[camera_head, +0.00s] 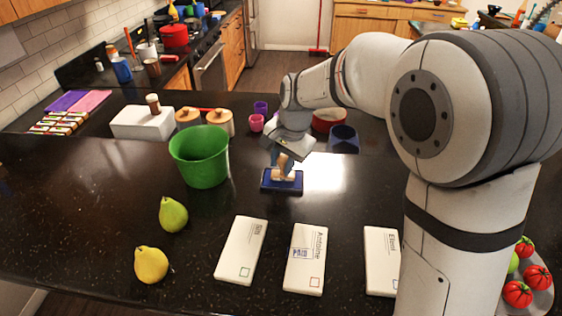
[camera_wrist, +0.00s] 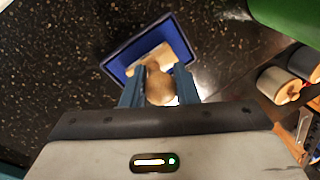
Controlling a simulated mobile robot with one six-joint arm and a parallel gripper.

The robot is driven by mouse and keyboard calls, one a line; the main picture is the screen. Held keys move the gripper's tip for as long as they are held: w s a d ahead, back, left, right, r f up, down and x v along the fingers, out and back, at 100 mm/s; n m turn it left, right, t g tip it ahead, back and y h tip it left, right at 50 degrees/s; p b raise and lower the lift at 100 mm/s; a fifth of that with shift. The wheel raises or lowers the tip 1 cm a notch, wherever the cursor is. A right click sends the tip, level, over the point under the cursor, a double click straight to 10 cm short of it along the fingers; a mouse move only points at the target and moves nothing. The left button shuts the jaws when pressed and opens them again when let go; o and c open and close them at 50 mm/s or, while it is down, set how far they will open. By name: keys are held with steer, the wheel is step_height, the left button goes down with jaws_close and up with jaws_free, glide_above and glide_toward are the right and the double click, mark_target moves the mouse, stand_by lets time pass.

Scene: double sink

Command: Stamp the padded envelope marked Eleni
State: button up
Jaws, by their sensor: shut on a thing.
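My gripper (camera_head: 284,160) points down and is shut on the handle of a wooden stamp (camera_head: 285,174). In the wrist view the stamp's round knob (camera_wrist: 159,88) sits between the fingers, with its wooden block beyond. The stamp is on or just above a blue ink pad (camera_head: 268,187); I cannot tell if they touch. The pad also shows in the wrist view (camera_wrist: 184,35). The white padded envelope marked Eleni (camera_head: 379,262) lies at the right, its right side hidden by my arm. The Antoine envelope (camera_head: 305,260) lies to its left, and another envelope (camera_head: 241,250) further left.
A green bucket (camera_head: 199,157) stands left of the pad. A green pear (camera_head: 173,214) and a yellow pear (camera_head: 151,264) lie at the front left. Behind are pink and purple cups, a red bowl (camera_head: 329,121) and a dark blue cup (camera_head: 343,139). Tomatoes (camera_head: 537,277) are at the right.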

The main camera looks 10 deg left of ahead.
steer(key=shift+w+a+p+v, duration=0.1)
steer(key=shift+a+p+v, duration=0.1)
steer(key=shift+p+v, duration=0.8)
steer(key=shift+w+a+p+v, duration=0.1)
steer(key=shift+a+p+v, duration=0.15)
steer(key=shift+p+v, duration=0.75)
steer(key=shift+w+a+p+v, duration=0.15)
steer(key=shift+p+v, duration=0.35)
steer(key=shift+v, duration=0.9)
steer(key=shift+r, duration=0.2)
steer(key=shift+s+f, duration=0.15)
